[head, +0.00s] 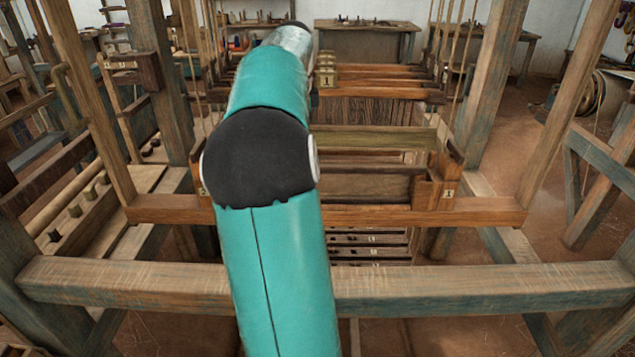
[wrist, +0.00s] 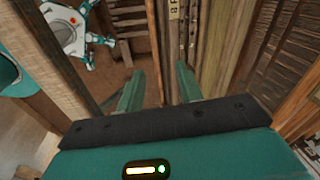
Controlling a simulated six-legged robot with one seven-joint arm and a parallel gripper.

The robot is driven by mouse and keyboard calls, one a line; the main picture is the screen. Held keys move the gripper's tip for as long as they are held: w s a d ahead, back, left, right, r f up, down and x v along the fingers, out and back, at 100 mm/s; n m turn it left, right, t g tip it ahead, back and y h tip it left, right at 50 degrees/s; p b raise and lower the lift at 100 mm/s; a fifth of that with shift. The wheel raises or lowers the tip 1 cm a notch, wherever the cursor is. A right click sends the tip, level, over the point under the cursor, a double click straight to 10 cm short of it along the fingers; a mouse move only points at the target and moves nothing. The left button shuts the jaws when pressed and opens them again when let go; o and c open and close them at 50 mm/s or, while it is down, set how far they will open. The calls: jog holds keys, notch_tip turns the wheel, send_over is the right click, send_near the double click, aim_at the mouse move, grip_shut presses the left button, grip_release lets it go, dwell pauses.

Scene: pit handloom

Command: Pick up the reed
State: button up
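My gripper (wrist: 159,86) is open in the wrist view, with its two teal fingers apart and pointing down among upright wooden loom parts. A narrow wooden bar with a small pale label stands just beyond the fingers, and nothing shows clamped between them. I cannot tell for sure which part is the reed. A brown panel of close vertical strips (head: 365,111) in the loom's middle in the head view looks most like it. In the head view my teal arm crosses the loom and hides part of it; my gripper is out of sight there.
A pale wooden beam (head: 450,287) crosses in front of the loom, with a reddish-brown bar (head: 400,215) behind it. Thick upright posts (head: 490,75) flank the loom. A slatted wooden panel (wrist: 286,68) stands close to the right of my gripper. A workbench (head: 368,42) is at the back.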

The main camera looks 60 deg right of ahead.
aim_at(327, 165)
jog(key=s+d+f+m, duration=0.1)
jog(key=d+f, duration=0.1)
jog(key=f, duration=0.1)
jog(key=s+d+f+m, duration=0.1)
jog(key=d+f, duration=0.1)
jog(key=f, duration=0.1)
jog(key=s+d+f+m+g, duration=0.1)
jog(key=d+f, duration=0.1)
jog(key=f, duration=0.1)
jog(key=shift+s+d, duration=0.2)
jog(key=shift+w+d+f, duration=0.1)
jog(key=shift+d+f, duration=0.1)
jog(key=shift+f, duration=0.7)
jog(key=shift+s+d+f, duration=0.1)
jog(key=shift+d+f, duration=0.05)
jog(key=shift+f, duration=0.7)
jog(key=shift+w+d+f, duration=0.1)
jog(key=shift+d+f, duration=0.1)
jog(key=shift+f, duration=0.7)
jog(key=shift+c, duration=0.5)
